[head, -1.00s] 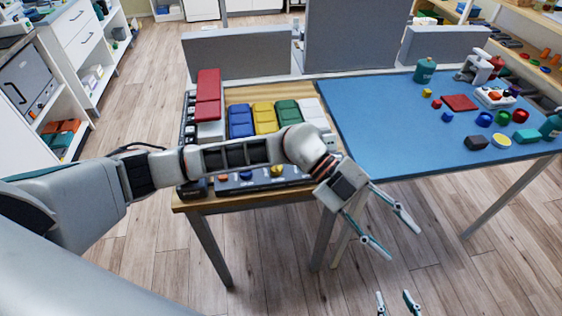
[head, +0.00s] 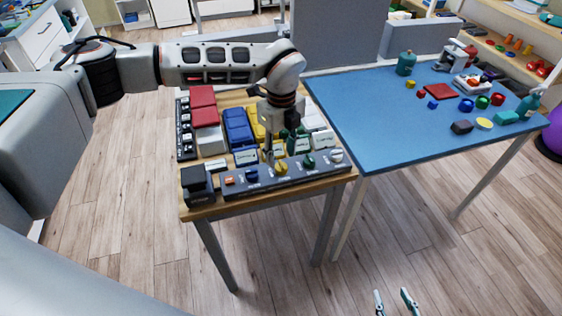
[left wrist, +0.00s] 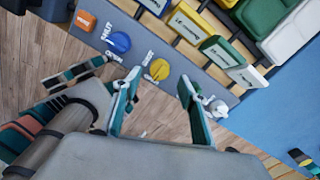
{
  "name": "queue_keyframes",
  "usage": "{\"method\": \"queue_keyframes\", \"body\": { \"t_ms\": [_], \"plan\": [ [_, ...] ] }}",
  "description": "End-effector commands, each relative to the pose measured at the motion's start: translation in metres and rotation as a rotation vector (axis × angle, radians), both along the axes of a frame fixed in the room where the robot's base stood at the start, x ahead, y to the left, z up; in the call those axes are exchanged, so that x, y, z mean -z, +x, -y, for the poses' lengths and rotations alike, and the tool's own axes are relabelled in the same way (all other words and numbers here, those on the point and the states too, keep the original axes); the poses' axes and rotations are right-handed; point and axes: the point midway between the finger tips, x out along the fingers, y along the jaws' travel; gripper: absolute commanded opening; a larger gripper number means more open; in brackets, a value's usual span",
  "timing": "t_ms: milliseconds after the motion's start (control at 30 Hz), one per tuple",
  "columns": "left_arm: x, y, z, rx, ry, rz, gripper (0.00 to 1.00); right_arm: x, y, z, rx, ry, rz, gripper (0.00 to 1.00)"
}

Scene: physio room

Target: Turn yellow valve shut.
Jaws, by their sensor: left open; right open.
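The yellow valve (head: 281,168) is a small knob on the grey valve panel (head: 318,177) at the table's front edge, between a blue knob (head: 252,175) and a green knob (head: 309,162). In the left wrist view the yellow valve (left wrist: 160,69) shows between and just beyond the fingertips, beside a printed "SHUT" label. I cannot tell which way its handle is turned. My left gripper (head: 281,154) points down over the panel, open and empty, its fingers on either side of the yellow valve's line. My right gripper (head: 394,301) is open and empty, low over the floor.
A blue-topped table (head: 380,135) with small objects adjoins on the right. Floor in front is clear.

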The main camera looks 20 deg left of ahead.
Motion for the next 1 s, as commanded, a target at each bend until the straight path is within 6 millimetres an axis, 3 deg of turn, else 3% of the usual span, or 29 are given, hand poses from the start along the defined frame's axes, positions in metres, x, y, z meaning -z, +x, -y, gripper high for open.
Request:
{"method": "queue_keyframes", "body": {
  "t_ms": [300,633,667,800,1000],
  "plan": [
    [0.039,-0.001,0.001,0.003,-0.002,-0.001,0.42,-0.005,0.001,0.000,0.001,0.000,0.001,0.42],
    [0.044,0.000,0.001,0.003,-0.002,0.000,0.42,-0.005,0.001,0.000,0.001,0.000,0.001,0.42],
    [0.044,0.000,0.001,0.003,-0.002,0.000,0.40,-0.005,0.001,0.000,0.001,0.000,0.001,0.42],
    [0.044,0.000,0.001,0.003,-0.002,0.000,0.04,-0.005,0.001,0.000,0.001,0.000,0.001,0.42],
    [0.044,0.000,0.001,0.006,-0.003,-0.001,0.04,-0.005,0.001,0.000,0.000,0.000,0.001,0.42]
  ]
}}
